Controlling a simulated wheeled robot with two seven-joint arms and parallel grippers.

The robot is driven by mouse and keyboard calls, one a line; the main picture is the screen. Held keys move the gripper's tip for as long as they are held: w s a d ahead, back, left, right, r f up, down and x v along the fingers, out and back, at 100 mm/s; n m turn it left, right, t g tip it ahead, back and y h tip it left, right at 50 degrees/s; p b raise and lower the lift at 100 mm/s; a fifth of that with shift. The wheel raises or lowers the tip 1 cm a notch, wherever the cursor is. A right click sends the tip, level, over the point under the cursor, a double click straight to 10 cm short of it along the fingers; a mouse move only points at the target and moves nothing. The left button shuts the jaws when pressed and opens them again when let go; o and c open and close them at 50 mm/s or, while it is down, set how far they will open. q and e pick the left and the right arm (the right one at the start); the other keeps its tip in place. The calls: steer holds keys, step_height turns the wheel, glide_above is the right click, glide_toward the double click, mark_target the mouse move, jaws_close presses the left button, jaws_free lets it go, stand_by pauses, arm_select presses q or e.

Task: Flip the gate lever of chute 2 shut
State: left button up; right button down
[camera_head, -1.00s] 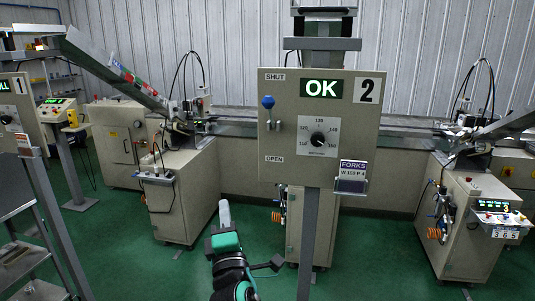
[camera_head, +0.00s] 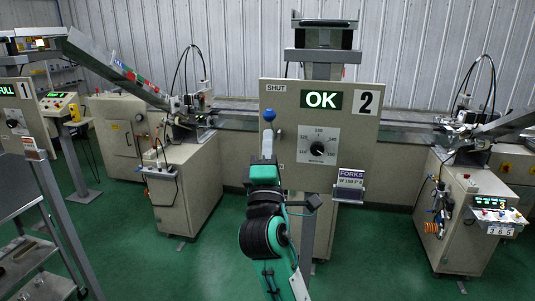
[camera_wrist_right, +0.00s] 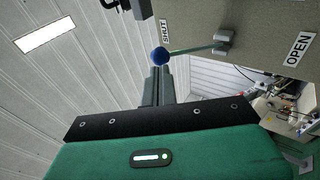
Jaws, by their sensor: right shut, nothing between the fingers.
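The chute 2 panel (camera_head: 365,140) faces me with a lit OK sign and a dial. Its gate lever has a blue knob (camera_head: 269,115) just below the SHUT label. In the right wrist view the knob (camera_wrist_right: 159,56) is on the SHUT side of the lever's pivot (camera_wrist_right: 222,42), away from the OPEN label (camera_wrist_right: 298,48). My right gripper (camera_head: 267,143) is shut and empty, its tips just below the knob. In the wrist view the fingers (camera_wrist_right: 157,85) end close to the knob; I cannot tell if they touch. The gripper hides the OPEN label in the head view. My left gripper is out of view.
A FORKS card holder (camera_head: 350,185) sticks out at the panel's lower right. Panel 1 (camera_head: 18,120) stands at the far left. Machines (camera_head: 180,190) stand behind on both sides. The green floor is open to the front right.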

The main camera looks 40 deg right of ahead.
mark_target(272, 125)
steer(key=shift+p+x, duration=0.55)
steer(key=shift+x, duration=0.9)
